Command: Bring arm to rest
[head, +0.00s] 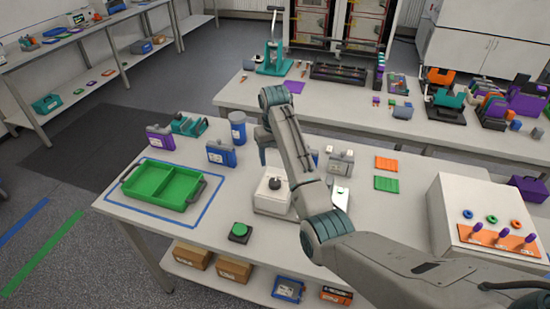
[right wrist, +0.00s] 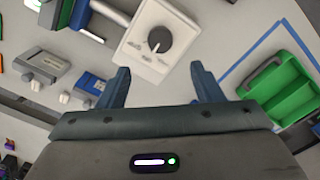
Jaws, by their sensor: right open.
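My right arm (head: 292,150) comes in from the lower right and reaches over the near table. Its right gripper (head: 262,152) points down above the table, behind the white dial box (head: 270,203). In the right wrist view the right gripper (right wrist: 163,82) has its two blue fingers wide apart with nothing between them. The dial box with its black knob (right wrist: 160,39) lies beyond the fingertips in that view. My left gripper is in neither view.
A green two-part tray (head: 160,187) sits inside a blue outline at the left. Blue devices (head: 221,154), a blue jar (head: 238,128) and a green button (head: 240,232) stand near the arm. A white panel box (head: 463,205) stands at the right.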

